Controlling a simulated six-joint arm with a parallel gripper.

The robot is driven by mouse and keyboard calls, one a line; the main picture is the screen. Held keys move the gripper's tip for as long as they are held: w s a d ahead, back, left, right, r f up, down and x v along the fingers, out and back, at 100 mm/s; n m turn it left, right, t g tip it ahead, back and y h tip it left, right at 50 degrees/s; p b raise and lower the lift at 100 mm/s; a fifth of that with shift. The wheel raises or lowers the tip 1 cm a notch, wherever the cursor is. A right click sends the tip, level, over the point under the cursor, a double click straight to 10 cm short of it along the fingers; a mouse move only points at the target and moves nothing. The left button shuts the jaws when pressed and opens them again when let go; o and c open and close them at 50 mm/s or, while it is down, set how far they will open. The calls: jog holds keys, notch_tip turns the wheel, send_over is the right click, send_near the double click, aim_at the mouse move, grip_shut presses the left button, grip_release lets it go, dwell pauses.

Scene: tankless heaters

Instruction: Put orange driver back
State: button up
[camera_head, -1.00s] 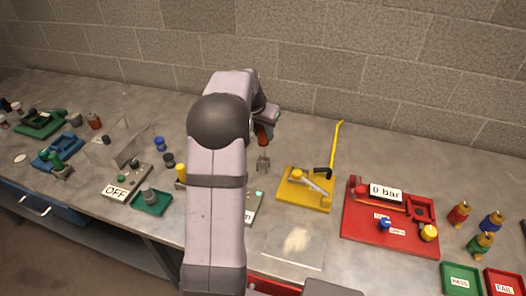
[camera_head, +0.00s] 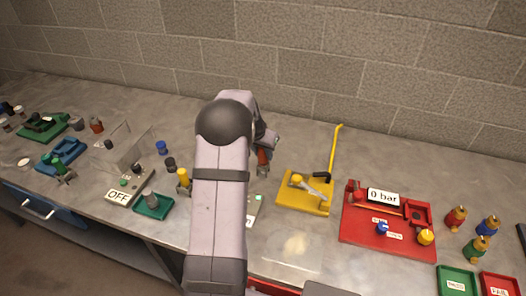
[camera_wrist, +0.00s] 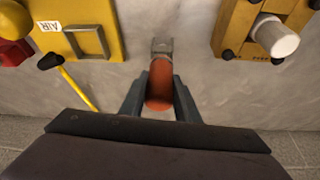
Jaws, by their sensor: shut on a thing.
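The orange driver (camera_wrist: 160,85) is between the two grey fingers of my gripper (camera_wrist: 160,100) in the wrist view. My gripper is shut on its orange-red handle. A small grey metal piece (camera_wrist: 162,47) shows just beyond the handle's far end; I cannot tell whether it belongs to the driver or lies under it. In the head view, the driver (camera_head: 263,157) shows as a short orange-red piece below my gripper (camera_head: 264,150), left of the yellow plate. Its lower end is hard to make out, and I cannot tell whether it touches the table.
The yellow plate (camera_head: 286,202) with a lever stands close on the right, with a yellow rod (camera_head: 334,150) behind it. Further right is a red board (camera_head: 350,235) with a "0 bar" display. In the wrist view, a yellow block (camera_wrist: 240,25) with a white cylinder stands to the right.

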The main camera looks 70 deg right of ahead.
jog(key=shift+f, duration=0.15)
jog(key=o, duration=1)
jog(key=shift+o, duration=0.2)
jog(key=b+v, duration=0.3)
jog(key=v, duration=0.9)
jog(key=shift+r, duration=0.25)
jog(key=shift+w, duration=0.1)
